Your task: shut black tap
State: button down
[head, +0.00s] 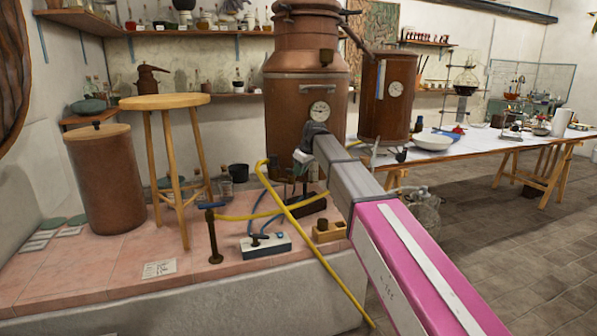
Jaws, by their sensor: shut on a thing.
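My arm reaches in from the lower right, and my gripper (299,178) points down at its far end, in front of the large copper still. It is shut on a small dark thing above a dark block (305,208), which I take to be the black tap. The fingers and the dark background hide most of the tap, so I cannot tell how its handle is turned.
A white block (267,246) with a dark handle and blue hoses stands to the left, near a brown post (213,238). A wooden block (328,231) is close by. A yellow hose (310,245) crosses in front. A stool (166,101) stands farther left.

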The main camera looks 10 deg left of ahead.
jog(key=shift+w+d+n, duration=0.1)
jog(key=shift+w+n, duration=0.1)
jog(key=shift+n, duration=0.4)
jog(key=c, duration=1.1)
grip_release()
jog(key=shift+o, duration=0.2)
jog(key=shift+r, duration=0.1)
jog(key=v, duration=1)
jog(key=shift+r, duration=0.25)
jog(key=shift+d, duration=0.1)
